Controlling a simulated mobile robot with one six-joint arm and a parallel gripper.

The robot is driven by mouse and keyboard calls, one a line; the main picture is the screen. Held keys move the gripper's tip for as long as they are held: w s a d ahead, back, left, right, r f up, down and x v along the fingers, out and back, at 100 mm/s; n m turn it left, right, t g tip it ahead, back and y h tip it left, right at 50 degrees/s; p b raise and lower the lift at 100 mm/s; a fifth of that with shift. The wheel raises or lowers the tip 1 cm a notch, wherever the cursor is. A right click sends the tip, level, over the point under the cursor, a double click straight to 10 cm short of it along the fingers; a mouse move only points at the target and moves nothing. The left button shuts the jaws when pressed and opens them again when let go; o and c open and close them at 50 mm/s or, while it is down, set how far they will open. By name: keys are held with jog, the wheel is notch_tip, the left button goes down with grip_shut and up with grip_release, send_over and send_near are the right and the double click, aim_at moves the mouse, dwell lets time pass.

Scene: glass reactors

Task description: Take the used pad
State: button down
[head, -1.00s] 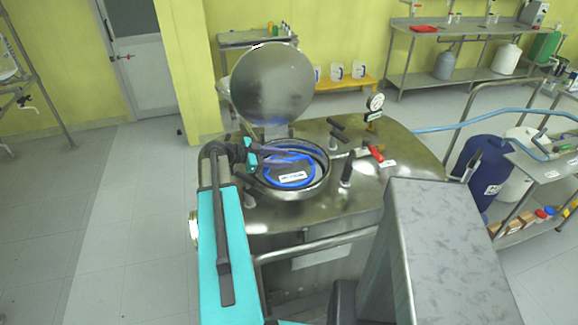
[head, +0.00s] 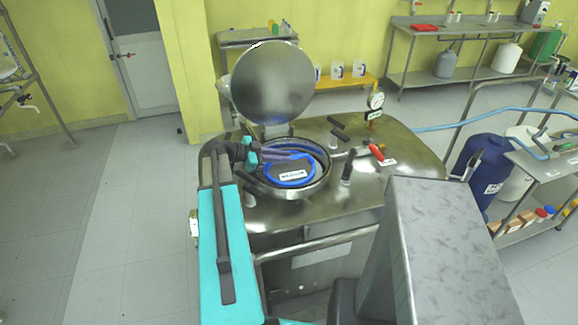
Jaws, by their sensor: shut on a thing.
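The used pad (head: 287,178) is a dark disc with a blue rim and a white label, in the round open manway (head: 322,186) on top of the steel reactor vessel (head: 400,165). My gripper (head: 258,154) is at the left side of the manway, coming in from the left. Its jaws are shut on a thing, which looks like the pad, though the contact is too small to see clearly.
The round steel lid (head: 272,82) stands open behind the manway. Black clamp handles, a red-handled valve (head: 375,152) and a pressure gauge (head: 376,99) rise from the vessel top. Open floor lies left.

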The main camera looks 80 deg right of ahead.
jog(key=shift+r, duration=0.25)
notch_tip(320, 180, up, 10)
jog(key=b, duration=0.3)
jog(key=shift+f, duration=0.2)
dwell(0.3)
